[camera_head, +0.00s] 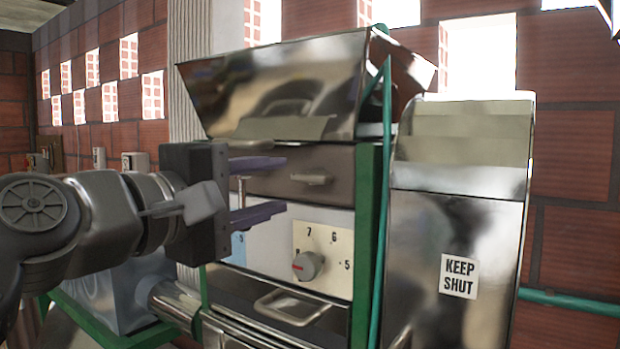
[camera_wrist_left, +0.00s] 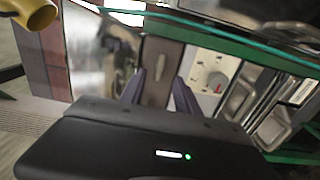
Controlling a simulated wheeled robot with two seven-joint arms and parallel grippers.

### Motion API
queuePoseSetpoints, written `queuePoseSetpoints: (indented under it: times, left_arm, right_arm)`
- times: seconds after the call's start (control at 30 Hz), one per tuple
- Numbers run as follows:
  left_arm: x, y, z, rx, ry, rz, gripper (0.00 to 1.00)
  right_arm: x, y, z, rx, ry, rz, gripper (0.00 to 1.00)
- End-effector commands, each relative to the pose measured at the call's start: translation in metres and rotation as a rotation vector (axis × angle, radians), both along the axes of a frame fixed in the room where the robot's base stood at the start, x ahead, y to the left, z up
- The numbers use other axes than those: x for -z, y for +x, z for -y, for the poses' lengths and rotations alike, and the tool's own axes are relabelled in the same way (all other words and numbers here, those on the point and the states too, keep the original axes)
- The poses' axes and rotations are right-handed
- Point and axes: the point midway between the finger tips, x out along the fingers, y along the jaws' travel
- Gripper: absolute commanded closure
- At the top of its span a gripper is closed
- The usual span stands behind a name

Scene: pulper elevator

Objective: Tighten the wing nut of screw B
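My left gripper (camera_head: 272,188) comes in from the left in front of the machine. Its two purple fingers are apart, one above the other. A thin upright metal rod (camera_head: 241,192) shows between them near the palm; I cannot tell whether it is a screw or whether the fingers touch it. A small grey wing-shaped piece (camera_head: 312,180), perhaps a wing nut, sits on the dark panel to the right of the fingertips. No letter marking screw B is readable. In the left wrist view the fingers (camera_wrist_left: 160,85) also stand apart, with a pale upright piece beyond them. My right gripper is not in view.
A shiny metal hopper (camera_head: 290,85) stands above the panel. Below are a numbered dial (camera_head: 308,265) and a drawer-like handle (camera_head: 292,306). A green post (camera_head: 366,235) and a metal chute (camera_head: 455,225) marked KEEP SHUT stand to the right.

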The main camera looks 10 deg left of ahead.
Motion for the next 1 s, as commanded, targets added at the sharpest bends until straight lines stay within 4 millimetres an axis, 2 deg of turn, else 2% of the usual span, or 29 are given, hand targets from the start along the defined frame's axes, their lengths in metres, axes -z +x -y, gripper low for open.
queuePoseSetpoints:
  times: [0.27,0.6,0.7,1.0]
  left_arm:
    - [-0.001,0.012,0.004,0.0,0.002,-0.003,0.62]
    - [-0.001,0.059,0.023,0.0,0.0,-0.004,0.62]
    - [-0.001,0.068,0.027,0.0,0.0,-0.003,0.62]
    - [0.0,0.073,0.029,-0.001,0.001,-0.001,0.62]
  right_arm:
    - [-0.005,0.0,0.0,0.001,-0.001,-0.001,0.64]
    - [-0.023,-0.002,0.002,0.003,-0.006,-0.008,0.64]
    - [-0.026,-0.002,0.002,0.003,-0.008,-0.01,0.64]
    - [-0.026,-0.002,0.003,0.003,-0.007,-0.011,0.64]
